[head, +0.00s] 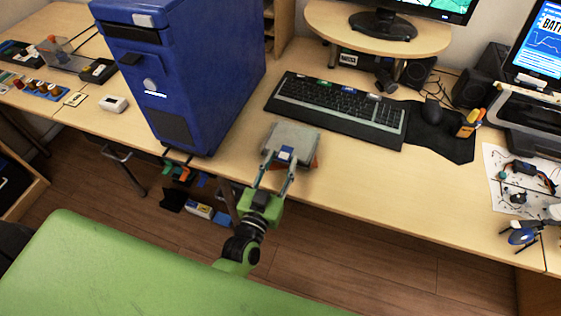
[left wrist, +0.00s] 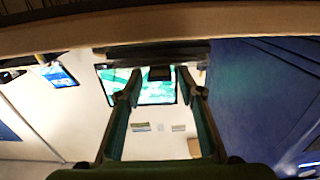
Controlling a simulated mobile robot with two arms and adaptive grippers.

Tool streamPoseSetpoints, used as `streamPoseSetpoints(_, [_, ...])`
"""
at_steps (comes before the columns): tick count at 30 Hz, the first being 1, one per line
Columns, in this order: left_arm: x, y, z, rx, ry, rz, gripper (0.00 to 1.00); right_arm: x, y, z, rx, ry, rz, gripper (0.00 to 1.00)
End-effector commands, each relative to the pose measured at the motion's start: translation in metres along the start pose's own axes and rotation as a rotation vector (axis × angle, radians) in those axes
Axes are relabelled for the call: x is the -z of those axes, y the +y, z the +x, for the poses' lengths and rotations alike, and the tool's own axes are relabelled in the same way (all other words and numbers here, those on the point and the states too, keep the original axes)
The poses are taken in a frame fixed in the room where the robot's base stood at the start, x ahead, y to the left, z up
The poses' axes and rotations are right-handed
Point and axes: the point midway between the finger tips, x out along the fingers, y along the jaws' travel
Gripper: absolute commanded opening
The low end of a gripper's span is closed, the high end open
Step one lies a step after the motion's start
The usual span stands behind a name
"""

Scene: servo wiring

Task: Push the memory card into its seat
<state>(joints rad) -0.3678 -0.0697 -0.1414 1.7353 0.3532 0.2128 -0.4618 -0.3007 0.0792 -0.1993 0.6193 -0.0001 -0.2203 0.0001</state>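A grey box-like device (head: 292,137) sits near the table's front edge, right of the blue computer tower. A small blue and white piece (head: 285,153), likely the memory card, shows at its front face. In the left wrist view a small dark piece (left wrist: 159,73), probably the same card, stands out from a dark bar. My left gripper (head: 279,160) is at the front of the device, its fingers spread on either side of the card. In the left wrist view the fingertips (left wrist: 159,84) show a gap to each side of it. My right gripper is not in view.
The blue computer tower (head: 185,75) stands close on the left. A keyboard (head: 340,105) lies behind the device, with a mouse (head: 432,112) to its right. A reddish piece (head: 313,162) shows under the device. The bare table front (head: 370,175) is clear to the right.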

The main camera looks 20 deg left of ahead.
Motion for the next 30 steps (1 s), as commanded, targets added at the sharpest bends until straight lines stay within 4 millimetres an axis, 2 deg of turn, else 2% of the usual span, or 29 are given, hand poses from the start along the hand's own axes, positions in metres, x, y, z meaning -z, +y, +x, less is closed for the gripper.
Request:
streamPoseSetpoints(9, [0.0,0.0,0.0,0.0,0.0,0.0,0.39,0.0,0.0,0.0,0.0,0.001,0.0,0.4])
streamPoseSetpoints(14, [-0.003,0.0,0.0,0.001,0.002,-0.001,0.39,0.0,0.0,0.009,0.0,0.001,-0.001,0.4])
streamPoseSetpoints(18, [-0.003,0.0,-0.025,0.0,-0.004,0.001,0.39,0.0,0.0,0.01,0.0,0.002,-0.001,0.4])
streamPoseSetpoints(23, [0.012,0.0,-0.058,0.001,-0.003,0.0,0.39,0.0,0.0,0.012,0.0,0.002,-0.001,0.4])
streamPoseSetpoints(30, [0.011,0.001,-0.109,-0.001,-0.004,0.0,0.39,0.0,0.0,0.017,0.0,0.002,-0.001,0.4])
